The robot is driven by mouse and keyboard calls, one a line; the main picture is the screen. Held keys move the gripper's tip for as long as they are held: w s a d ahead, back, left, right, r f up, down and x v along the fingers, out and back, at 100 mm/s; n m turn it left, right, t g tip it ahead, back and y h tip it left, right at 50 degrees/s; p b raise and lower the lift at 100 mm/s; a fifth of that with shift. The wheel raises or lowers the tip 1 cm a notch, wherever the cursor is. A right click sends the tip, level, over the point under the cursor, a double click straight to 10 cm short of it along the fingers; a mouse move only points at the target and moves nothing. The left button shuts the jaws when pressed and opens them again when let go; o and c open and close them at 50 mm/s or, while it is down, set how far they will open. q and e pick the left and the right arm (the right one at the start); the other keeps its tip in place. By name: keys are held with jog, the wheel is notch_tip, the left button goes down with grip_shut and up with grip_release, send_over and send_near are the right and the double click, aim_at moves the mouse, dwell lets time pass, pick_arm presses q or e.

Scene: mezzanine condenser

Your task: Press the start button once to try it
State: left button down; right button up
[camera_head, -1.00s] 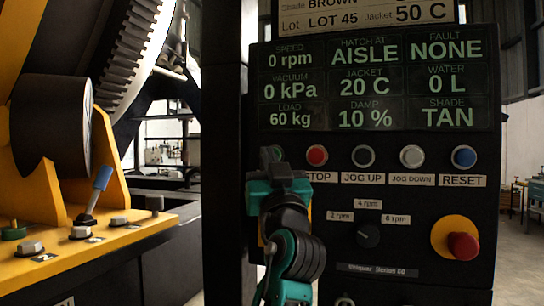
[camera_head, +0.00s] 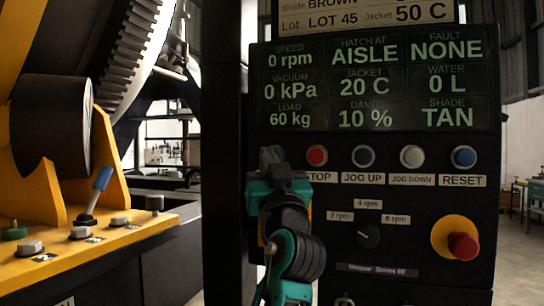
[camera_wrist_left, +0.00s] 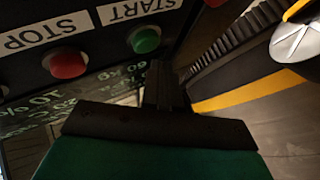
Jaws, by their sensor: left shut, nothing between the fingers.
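The green start button (camera_wrist_left: 145,40) shows beside its START label (camera_wrist_left: 138,9) in the left wrist view. In the head view my left gripper (camera_head: 273,158) is in front of that corner of the panel and covers most of the button and its label. The gripper is shut and empty. In the left wrist view its fingertips (camera_wrist_left: 160,68) point at the panel close by the button. I cannot tell whether they touch it. The display (camera_head: 375,83) reads speed 0 rpm and fault NONE. My right gripper is not in view.
The red stop button (camera_head: 317,155) is right beside my gripper, followed by the jog up (camera_head: 364,156), jog down (camera_head: 412,156) and reset (camera_head: 464,157) buttons. A speed selector (camera_head: 368,236) and a red emergency stop (camera_head: 463,246) are lower. A blue-handled lever (camera_head: 102,178) stands at left.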

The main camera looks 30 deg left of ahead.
pick_arm(q)
jog(key=shift+w+a+f+b, duration=0.1)
jog(key=shift+w+b, duration=0.2)
jog(key=shift+b, duration=0.1)
jog(key=shift+w, duration=0.15)
jog(key=shift+w+a+b, duration=0.1)
jog(key=shift+w+b, duration=0.25)
jog(key=shift+w, duration=0.05)
dwell(0.6)
jog(key=shift+s, duration=0.1)
jog(key=shift+s+d, duration=0.2)
jog(key=shift+s, duration=0.55)
jog(key=shift+s, duration=0.1)
jog(key=shift+s+d, duration=0.2)
jog(key=shift+s, duration=0.6)
jog(key=shift+s+d, duration=0.2)
jog(key=shift+s, duration=0.55)
jog(key=shift+s+d, duration=0.2)
jog(key=shift+s, duration=0.6)
